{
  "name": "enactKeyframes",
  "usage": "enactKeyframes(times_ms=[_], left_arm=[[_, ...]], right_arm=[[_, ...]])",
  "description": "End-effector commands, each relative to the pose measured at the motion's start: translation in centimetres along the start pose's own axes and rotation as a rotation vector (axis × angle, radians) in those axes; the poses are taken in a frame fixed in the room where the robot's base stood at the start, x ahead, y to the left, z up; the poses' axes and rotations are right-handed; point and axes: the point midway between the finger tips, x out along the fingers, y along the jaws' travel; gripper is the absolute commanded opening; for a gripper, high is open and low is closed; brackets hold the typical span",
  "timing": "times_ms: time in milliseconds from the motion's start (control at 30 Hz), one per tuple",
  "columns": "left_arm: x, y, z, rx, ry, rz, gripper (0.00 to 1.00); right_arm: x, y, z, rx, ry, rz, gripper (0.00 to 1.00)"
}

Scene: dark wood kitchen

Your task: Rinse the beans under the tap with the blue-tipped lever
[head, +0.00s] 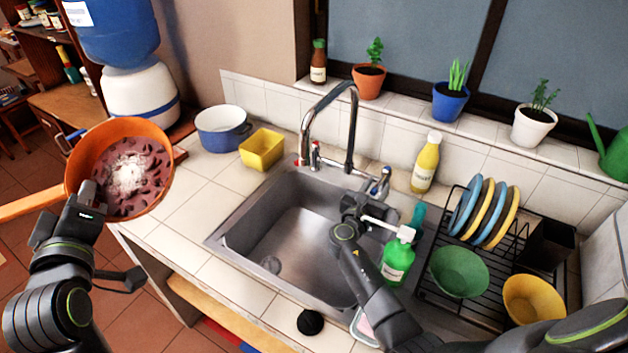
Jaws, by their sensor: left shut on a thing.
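The chrome tap (354,110) arches over the steel sink (291,232). A lever with a blue tip (385,172) is at the tap's right, and a lever with a red tip (315,147) at its left. No water stream is visible. My right gripper (356,205) is over the sink's right part, its fingers too unclear to tell.
A green soap bottle (397,262) stands close right of my right gripper. A yellow bottle (426,163) stands behind it. A dish rack (440,295) with plates and bowls fills the right. A blue-and-white pot (222,128) and a yellow tub (262,149) stand left of the tap.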

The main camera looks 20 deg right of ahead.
Motion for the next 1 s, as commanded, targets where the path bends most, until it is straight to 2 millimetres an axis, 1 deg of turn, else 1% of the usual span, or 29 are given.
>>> enactKeyframes(times_ms=[167, 433, 767, 1000], left_arm=[[0.0, 0.1, -0.1, -0.001, 0.003, 0.003, 0.00], [0.0, 0.1, -0.1, -0.001, 0.002, 0.003, 0.00], [0.0, 0.3, -0.3, -0.001, 0.002, 0.003, 0.00], [-0.1, 1.1, -1.1, -0.001, 0.002, 0.003, 0.00]], right_arm=[[0.0, 0.0, 0.0, 0.000, 0.000, 0.000, 0.35], [0.0, 0.0, 0.0, 0.000, 0.000, 0.000, 0.01], [0.1, -0.2, 0.1, -0.001, 0.000, 0.011, 0.00], [0.1, -1.0, 0.2, -0.001, -0.001, 0.104, 0.00]])
